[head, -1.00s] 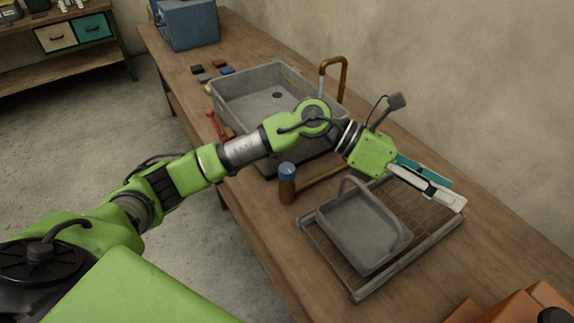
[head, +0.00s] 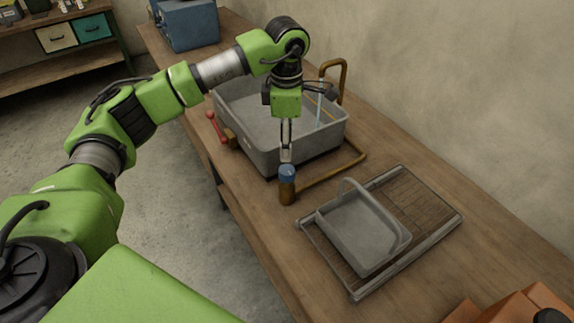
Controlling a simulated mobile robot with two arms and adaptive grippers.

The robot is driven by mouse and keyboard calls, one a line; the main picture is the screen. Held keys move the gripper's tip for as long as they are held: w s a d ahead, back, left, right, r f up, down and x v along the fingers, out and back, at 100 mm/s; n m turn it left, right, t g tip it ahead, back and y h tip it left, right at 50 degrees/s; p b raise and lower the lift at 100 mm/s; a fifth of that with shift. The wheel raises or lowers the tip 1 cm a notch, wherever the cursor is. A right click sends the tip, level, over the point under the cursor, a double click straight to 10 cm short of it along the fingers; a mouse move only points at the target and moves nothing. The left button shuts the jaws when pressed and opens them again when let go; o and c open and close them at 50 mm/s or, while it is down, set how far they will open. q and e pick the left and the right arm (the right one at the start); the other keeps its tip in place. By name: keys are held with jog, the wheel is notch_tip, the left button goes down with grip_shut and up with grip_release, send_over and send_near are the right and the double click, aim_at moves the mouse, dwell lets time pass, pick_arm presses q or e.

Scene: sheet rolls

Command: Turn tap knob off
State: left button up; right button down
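The tap is a brass pipe (head: 335,175) that runs along the right side of the grey basin and rises to a curved spout (head: 335,64). A pale blue stream of water (head: 320,107) falls from it into the basin. The blue tap knob (head: 287,173) sits on a short upright brass post at the basin's near corner. My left gripper (head: 286,155) points straight down just above the knob; I cannot tell whether its tips touch it. The fingers are seen nearly edge-on, so their opening is unclear. My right gripper is not in view.
The grey basin (head: 262,148) stands on a long wooden bench (head: 440,205). A red lever (head: 214,124) is at the basin's left side. A grey caddy (head: 362,235) sits on a wire rack (head: 405,190) in front. A blue box (head: 190,24) stands at the back.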

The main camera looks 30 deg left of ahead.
aim_at(287, 170)
pick_arm(q)
jog(key=f, duration=0.3)
jog(key=f+p, duration=0.1)
jog(key=f, duration=0.3)
jog(key=f+p, duration=0.1)
jog(key=f, duration=0.2)
jog(key=shift+w+a+f, duration=0.1)
jog(key=shift+w+f, duration=0.05)
jog(key=shift+w, duration=0.1)
jog(key=c, duration=1.1)
